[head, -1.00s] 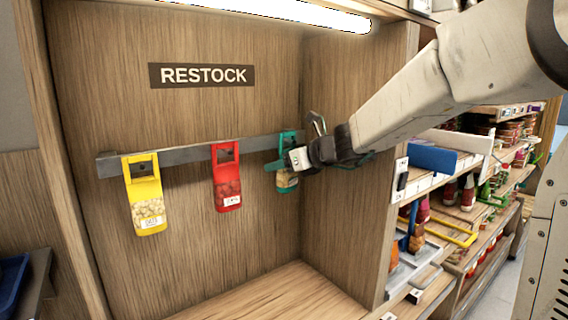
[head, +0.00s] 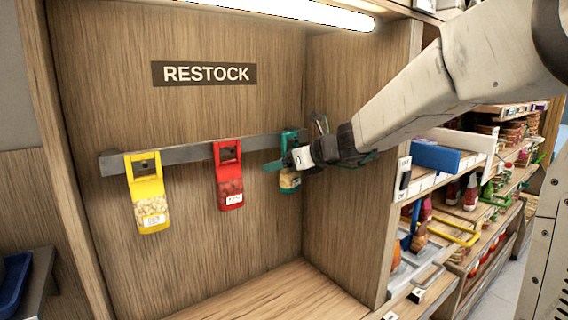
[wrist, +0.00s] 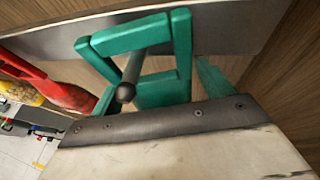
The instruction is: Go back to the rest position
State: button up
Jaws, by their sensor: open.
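A teal pack (head: 290,182) hangs on the grey rail at the right end of the row, with a pale food picture on its front. Its teal open-frame top, with a round-tipped peg through it, fills the middle of the wrist view (wrist: 178,50). My gripper (head: 291,160) is open right at this pack and covers part of it. I cannot tell whether the fingers touch the pack. In the wrist view a dark bar and a pale worn body stand close in front of the teal frame.
A red pack (head: 229,187) and a yellow pack (head: 148,205) hang further left on the rail (head: 190,154). A wooden side wall (head: 350,200) stands just right of my gripper. Stocked shelves (head: 470,215) lie beyond it. The space below the packs is free.

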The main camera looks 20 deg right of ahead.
jog(key=v, duration=0.8)
jog(key=s+a+f+n+g+h, duration=0.15)
jog(key=s+f+n+g, duration=0.3)
jog(key=s+n, duration=0.45)
jog(key=s+a+f+n+g, duration=0.3)
jog(key=s+f+n, duration=0.3)
jog(key=s+n, duration=0.35)
jog(key=s+d+f+n+g+h, duration=0.1)
jog(key=s+d+n+h, duration=0.1)
jog(key=s+n, duration=0.3)
jog(key=s+d+f+n+g+h, duration=0.1)
jog(key=s+d+f+n+h, duration=0.1)
jog(key=s+n, duration=0.4)
jog(key=shift+s+d+h, duration=0.25)
jog(key=shift+s+h, duration=0.6)
jog(key=shift+s, duration=1.45)
jog(key=shift+f, duration=0.1)
